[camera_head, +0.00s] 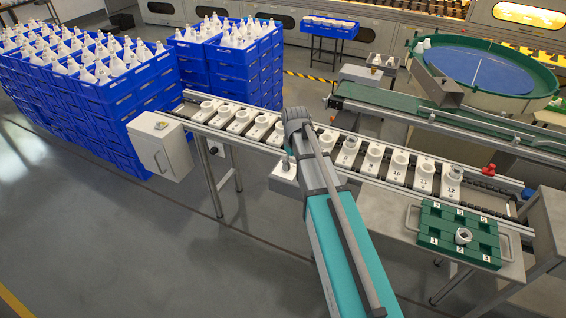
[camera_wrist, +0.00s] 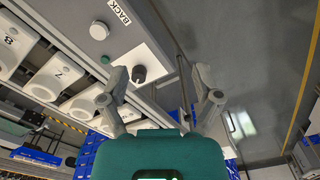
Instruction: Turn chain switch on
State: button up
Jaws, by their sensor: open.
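A pale control panel (camera_wrist: 122,47) shows in the wrist view at upper left. It carries a dark rotary knob on a white plate (camera_wrist: 138,73), a small green button (camera_wrist: 105,59), a round grey button and a "BACK" label. My gripper (camera_wrist: 160,76) is open and empty, its two fingers spread, with the knob in view nearer the left finger. The gap between fingers and knob is hard to judge. In the head view the panel's white box (camera_head: 284,180) sits at the conveyor's near side, partly hidden by my arm. My gripper is mostly hidden there.
The conveyor (camera_head: 224,135) carries a row of numbered white holders (camera_head: 397,166). A white cabinet (camera_head: 160,146) stands to its left, before stacked blue crates (camera_head: 125,92). A green numbered tray (camera_head: 459,233) is at the right end, near a red button (camera_head: 489,170). Floor in front is clear.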

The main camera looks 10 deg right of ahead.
jog(key=w+r+n+p, duration=0.1)
jog(key=w+n, duration=0.2)
jog(key=w, duration=0.9)
jog(key=shift+w+r+n, duration=0.2)
jog(key=shift+r+n, duration=0.1)
jog(key=shift+n, duration=0.1)
jog(key=shift+f, duration=0.15)
notch_tip(320, 180, down, 14)
jog(key=b, duration=1.3)
jog(key=shift+r+b, duration=0.25)
jog(key=shift+b, duration=0.1)
jog(key=c, duration=1.1)
jog(key=shift+a, duration=0.2)
jog(key=shift+d, duration=0.1)
